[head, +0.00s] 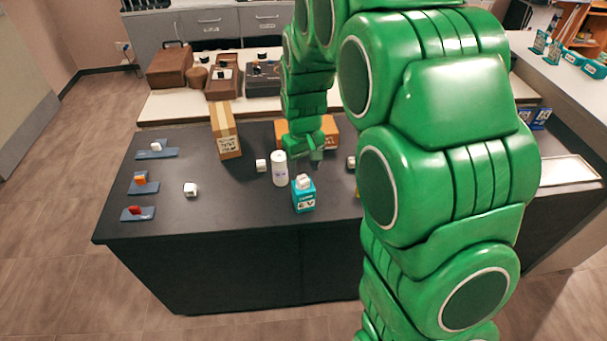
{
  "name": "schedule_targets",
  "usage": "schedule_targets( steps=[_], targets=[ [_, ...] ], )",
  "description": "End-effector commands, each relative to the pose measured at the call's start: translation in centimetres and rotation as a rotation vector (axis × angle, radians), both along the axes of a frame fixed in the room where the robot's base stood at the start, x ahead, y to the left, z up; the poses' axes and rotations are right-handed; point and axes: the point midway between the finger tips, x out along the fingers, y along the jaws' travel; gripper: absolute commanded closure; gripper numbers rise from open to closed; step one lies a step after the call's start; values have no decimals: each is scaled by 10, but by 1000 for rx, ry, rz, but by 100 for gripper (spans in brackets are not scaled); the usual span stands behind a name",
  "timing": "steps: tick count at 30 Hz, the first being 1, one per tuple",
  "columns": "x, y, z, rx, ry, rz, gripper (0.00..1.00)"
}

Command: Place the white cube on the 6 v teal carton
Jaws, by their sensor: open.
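The teal carton (304,203) stands upright near the front edge of the dark table, with large dark lettering on a white label. A white cube (303,182) appears to rest on its top. My gripper (315,158) is open, just behind and above the carton, and looks apart from the cube. Its fingertips are small and partly hidden in the head view. Other white cube-like blocks lie on the table, one at the left (190,189) and one beside the white bottle (261,165).
A white bottle (279,169) stands just left of the teal carton. A tall brown box (226,137) and a low orange-brown box (322,130) are behind. Blue trays (158,154) with small items line the left edge. My green arm hides much of the right side.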

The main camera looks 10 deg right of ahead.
Motion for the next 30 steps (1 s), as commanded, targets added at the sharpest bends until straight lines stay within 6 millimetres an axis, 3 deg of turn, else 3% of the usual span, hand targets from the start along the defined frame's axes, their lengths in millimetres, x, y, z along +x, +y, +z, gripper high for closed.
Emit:
schedule_targets(
  steps=[9,20,23,30],
  targets=[
    [0,0,57,1,-4,0,44],
    [-6,-3,83,-1,3,-6,44],
    [-21,-8,91,-2,8,-22,44],
    [-80,-29,113,-6,33,-93,44]
  ],
)
